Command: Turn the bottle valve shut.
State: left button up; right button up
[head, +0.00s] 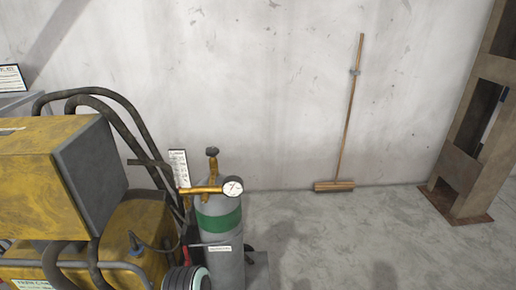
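A grey gas bottle (222,262) with a green band stands upright on the floor, left of the middle in the head view. Its dark valve knob (212,152) sits on top of a brass stem. A brass fitting (200,190) below the knob carries a round white gauge (232,188). How far the valve is turned cannot be told. Neither of my grippers shows in the head view.
A yellow machine (60,165) with black hoses (125,108) stands close at the bottle's left. A broom (347,125) leans on the wall behind. A brown column (468,140) stands at the right. The floor right of the bottle is clear.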

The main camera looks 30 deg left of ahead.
aim_at(212, 152)
jog(key=i+l+z, duration=0.9)
jog(key=i+u, duration=0.25)
jog(key=u, duration=0.25)
jog(key=i+u, duration=0.3)
jog(key=u, duration=0.15)
jog(key=i+l+u, duration=0.1)
jog(key=i+u, duration=0.15)
jog(key=u, duration=0.25)
jog(key=i+u, duration=0.15)
jog(key=u, duration=0.25)
jog(key=i+u, duration=0.15)
jog(key=u, duration=0.25)
jog(key=i+l+u, duration=0.1)
jog(key=u, duration=0.3)
jog(key=i+l+u, duration=0.1)
jog(key=u, duration=0.3)
jog(key=i+l+u, duration=0.15)
jog(key=u, duration=0.25)
jog(key=i+l+u, duration=0.15)
jog(key=l+u, duration=0.15)
jog(key=u, duration=0.15)
jog(key=i+l+u, duration=0.1)
jog(key=l+u, duration=0.15)
jog(key=u, duration=0.15)
